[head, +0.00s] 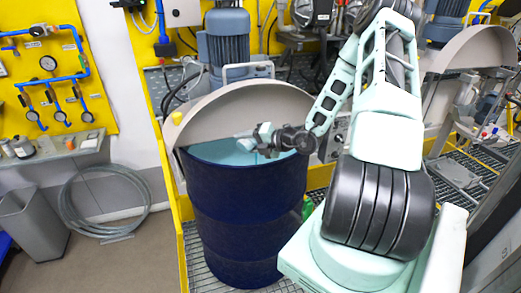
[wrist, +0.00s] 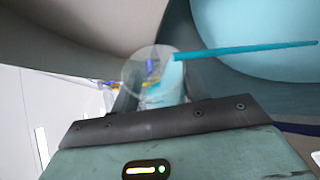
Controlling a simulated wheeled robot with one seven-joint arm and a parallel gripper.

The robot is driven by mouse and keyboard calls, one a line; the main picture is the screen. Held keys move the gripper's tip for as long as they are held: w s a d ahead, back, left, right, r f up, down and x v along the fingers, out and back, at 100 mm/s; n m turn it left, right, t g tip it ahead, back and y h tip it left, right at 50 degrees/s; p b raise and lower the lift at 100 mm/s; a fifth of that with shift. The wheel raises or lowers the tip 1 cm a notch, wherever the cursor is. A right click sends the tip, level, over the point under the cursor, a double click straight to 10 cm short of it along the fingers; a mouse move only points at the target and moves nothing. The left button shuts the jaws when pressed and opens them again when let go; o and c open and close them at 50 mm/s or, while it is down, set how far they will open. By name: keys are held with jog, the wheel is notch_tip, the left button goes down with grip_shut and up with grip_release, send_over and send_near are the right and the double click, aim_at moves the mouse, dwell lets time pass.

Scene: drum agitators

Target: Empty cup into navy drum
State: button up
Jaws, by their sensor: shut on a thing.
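The navy drum (head: 245,215) stands upright on a grating in the middle of the head view. Its grey half cover (head: 225,118) lies over the back, and pale teal liquid shows in the open front. My gripper (head: 262,137) is over this opening. In the wrist view my gripper (wrist: 155,100) is shut on a clear cup (wrist: 140,70). A thin teal stream (wrist: 245,49) runs from the cup's rim towards the teal liquid (wrist: 275,25) in the drum. The cup looks tipped; how much liquid it still holds is unclear.
A grey motor (head: 226,45) stands behind the cover. A second grey cover (head: 475,50) is at the right. At the left are a grey bin (head: 33,222), a coiled hose (head: 100,200) and a yellow gauge panel (head: 60,70). The floor at the lower left is clear.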

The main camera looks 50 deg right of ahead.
jog(key=shift+d+r+m+y+p, duration=0.35)
jog(key=shift+d+m+p, duration=0.3)
jog(key=shift+p, duration=0.85)
jog(key=shift+d+f+m+t+y+p, duration=0.2)
jog(key=shift+f+m+t+y+p, duration=0.2)
jog(key=shift+f+m, duration=0.15)
dwell(0.7)
dwell(0.3)
